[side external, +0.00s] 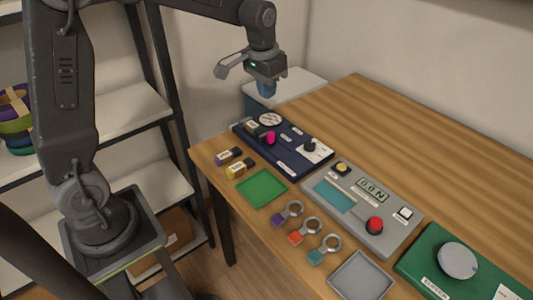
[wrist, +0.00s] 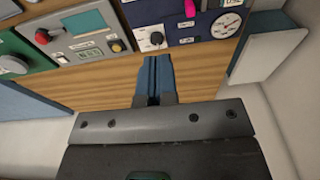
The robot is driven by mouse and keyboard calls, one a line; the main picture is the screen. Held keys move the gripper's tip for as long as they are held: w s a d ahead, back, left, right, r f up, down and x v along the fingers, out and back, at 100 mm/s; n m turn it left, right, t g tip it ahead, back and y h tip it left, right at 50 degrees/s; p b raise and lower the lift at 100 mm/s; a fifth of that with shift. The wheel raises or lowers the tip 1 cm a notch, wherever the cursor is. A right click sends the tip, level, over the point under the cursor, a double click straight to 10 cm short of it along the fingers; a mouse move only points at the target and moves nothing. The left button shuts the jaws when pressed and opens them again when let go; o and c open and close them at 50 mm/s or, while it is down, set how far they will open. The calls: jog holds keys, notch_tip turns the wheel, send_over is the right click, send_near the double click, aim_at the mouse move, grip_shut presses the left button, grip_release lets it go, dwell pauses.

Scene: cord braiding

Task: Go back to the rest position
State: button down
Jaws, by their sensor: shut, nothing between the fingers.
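My gripper (side external: 267,90) hangs over the far edge of the wooden table in the side external view, above and behind the navy panel (side external: 240,129). Its blue fingers point down, are closed together and hold nothing. In the wrist view the closed fingers (wrist: 154,72) show at the centre, with bare wood around them and the panels beyond. The gripper is clear of the panels.
A white-lidded bin (side external: 300,85) stands behind the table near my gripper. The grey panel (side external: 385,238), green panel (side external: 415,262), green mat (side external: 262,188), grey tray (side external: 360,278) and several small tagged pieces (side external: 290,212) lie on the table. Its back right is bare.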

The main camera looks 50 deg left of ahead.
jog(key=s+d+r+t, duration=0.2)
jog(key=s, duration=0.9)
jog(key=s+d+r+t, duration=0.2)
jog(key=s+d, duration=0.1)
jog(key=s, duration=0.9)
jog(key=shift+d+r, duration=0.25)
jog(key=shift+d, duration=0.05)
